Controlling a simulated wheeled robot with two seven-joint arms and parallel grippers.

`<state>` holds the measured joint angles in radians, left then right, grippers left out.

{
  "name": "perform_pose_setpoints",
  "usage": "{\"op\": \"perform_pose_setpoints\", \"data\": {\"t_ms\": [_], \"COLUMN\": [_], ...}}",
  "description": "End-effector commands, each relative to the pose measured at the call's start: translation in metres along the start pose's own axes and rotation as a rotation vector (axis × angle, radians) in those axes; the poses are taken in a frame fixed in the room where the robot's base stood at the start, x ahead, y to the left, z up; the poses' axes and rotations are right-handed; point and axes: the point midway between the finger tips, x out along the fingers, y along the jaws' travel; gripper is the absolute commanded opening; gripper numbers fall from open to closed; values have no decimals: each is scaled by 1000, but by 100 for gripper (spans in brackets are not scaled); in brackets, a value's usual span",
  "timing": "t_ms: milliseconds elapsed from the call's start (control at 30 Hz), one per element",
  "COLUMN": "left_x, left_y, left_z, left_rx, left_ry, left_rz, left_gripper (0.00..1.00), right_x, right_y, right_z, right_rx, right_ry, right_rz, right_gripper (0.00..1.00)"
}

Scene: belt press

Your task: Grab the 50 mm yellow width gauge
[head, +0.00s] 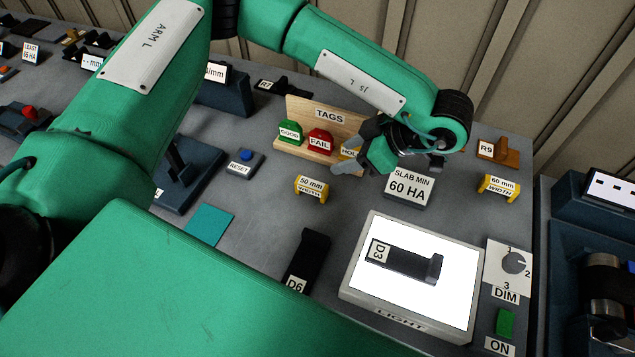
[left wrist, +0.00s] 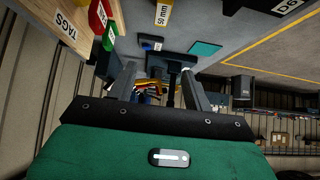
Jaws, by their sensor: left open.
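The yellow 50 mm width gauge (head: 311,186) stands on the grey table, its white label facing me. It also shows at the top edge of the left wrist view (left wrist: 162,14), partly cut off. My left gripper (head: 358,152) is open, above the table to the right of and behind the gauge, near the tag rack. In the left wrist view the two fingers (left wrist: 158,72) are apart with nothing held between them. A second yellow gauge, labelled 60 mm (head: 497,187), stands farther right. My right gripper is not in view.
The wooden TAGS rack (head: 297,112) holds green, red and yellow tags, the yellow one partly hidden by my gripper. A SLAB MIN 60 HA sign (head: 408,188), RESET button (head: 245,161), teal square (head: 209,226), part D6 (head: 308,258) and lit light box (head: 458,305) surround the gauge.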

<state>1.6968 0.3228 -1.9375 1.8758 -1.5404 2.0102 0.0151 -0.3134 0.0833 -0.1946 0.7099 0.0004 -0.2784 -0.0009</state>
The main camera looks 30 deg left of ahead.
Motion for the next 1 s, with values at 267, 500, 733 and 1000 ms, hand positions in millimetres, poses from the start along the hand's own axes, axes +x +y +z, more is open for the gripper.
{"op": "perform_pose_setpoints", "data": {"t_ms": [267,500,733,1000], "left_x": [26,45,64,116], "left_y": [0,0,0,-1], "left_z": [26,45,45,45], "left_rx": [0,0,0,1], "left_ry": [0,-1,-1,-1], "left_rz": [0,0,-5,-5], "left_gripper": [51,51,51,51], "right_x": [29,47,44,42], "right_y": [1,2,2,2], "right_z": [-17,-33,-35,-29], "right_rx": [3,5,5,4], "right_ry": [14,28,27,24], "right_rz": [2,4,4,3], "right_gripper": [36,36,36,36]}}
